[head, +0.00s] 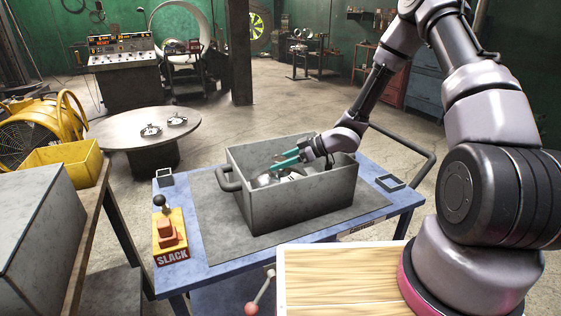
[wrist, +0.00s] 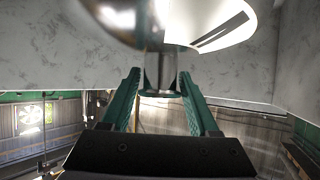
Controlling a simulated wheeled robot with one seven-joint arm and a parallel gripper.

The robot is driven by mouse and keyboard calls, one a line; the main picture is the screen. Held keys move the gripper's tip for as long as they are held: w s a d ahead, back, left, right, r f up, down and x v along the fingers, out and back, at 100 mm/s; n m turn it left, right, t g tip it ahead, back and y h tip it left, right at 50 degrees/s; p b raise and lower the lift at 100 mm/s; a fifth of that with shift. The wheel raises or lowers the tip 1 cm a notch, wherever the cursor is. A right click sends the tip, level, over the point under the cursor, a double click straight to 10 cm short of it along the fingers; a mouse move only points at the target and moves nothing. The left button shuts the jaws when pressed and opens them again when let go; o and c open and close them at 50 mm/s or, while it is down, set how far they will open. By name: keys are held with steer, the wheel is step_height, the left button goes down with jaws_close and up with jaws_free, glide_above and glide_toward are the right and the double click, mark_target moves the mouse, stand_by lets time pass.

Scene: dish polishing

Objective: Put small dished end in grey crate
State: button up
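The grey crate (head: 297,206) stands open on the blue cart. My gripper (head: 271,161), with teal fingers, reaches into it from the right, its fingertips below the rim. A shiny silver dished end (head: 262,180) is inside the crate, under the fingertips, partly hidden by the front wall. In the wrist view, a short metal stem (wrist: 160,75) joins the bright dished surface (wrist: 215,22) and sits between the fingers of my gripper (wrist: 160,82). Whether the dish touches the crate floor is hidden.
The blue cart (head: 222,268) has a dark mat under the crate and a yellow SLACK control box (head: 170,235) at left. A wooden-topped surface (head: 335,280) is in front. A round table (head: 110,130) with two small metal items stands behind left.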

steer(key=o, duration=0.4)
steer(key=shift+r, duration=0.15)
